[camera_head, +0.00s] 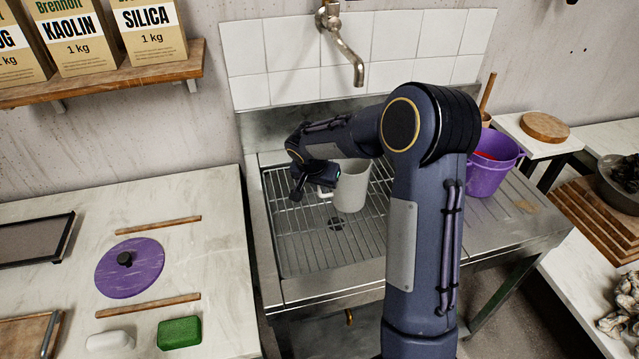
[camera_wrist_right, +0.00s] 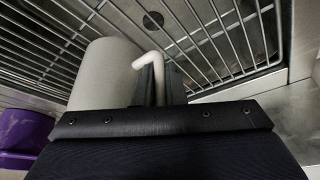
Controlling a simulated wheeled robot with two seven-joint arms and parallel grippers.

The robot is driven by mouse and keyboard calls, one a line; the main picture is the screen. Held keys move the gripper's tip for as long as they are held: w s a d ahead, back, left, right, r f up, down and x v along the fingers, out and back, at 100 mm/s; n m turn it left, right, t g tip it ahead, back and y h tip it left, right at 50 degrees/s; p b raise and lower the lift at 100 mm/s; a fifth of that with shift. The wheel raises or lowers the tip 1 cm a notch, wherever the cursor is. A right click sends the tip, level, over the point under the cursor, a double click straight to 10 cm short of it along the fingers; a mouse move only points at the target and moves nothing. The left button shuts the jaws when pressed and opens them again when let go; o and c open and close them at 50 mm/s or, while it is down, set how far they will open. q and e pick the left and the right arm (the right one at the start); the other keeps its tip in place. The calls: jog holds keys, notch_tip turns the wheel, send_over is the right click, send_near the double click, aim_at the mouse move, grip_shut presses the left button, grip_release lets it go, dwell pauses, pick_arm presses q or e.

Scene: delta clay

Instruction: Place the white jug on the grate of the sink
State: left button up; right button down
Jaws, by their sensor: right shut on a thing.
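The white jug (camera_head: 352,188) is over the grate (camera_head: 299,228) of the sink, near its middle right. It looks upright in the head view; I cannot tell whether its base touches the grate. My right gripper (camera_head: 322,190) is at the jug's left side, shut on its handle. In the right wrist view the jug (camera_wrist_right: 103,72) lies to the left, with its handle (camera_wrist_right: 152,62) between the fingers of my right gripper (camera_wrist_right: 160,82). The grate (camera_wrist_right: 215,35) shows behind them. My arm hides part of the sink's right side. My left gripper is not in view.
A faucet (camera_head: 346,50) hangs above the back of the sink. A purple bucket (camera_head: 492,170) stands on the ridged drainboard (camera_head: 500,222) at the right. A worktable at the left holds a purple disc (camera_head: 130,274) and a green sponge (camera_head: 179,333).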

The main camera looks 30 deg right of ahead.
jog(key=shift+f, duration=0.2)
jog(key=c, duration=1.5)
grip_release()
jog(key=shift+r, duration=0.1)
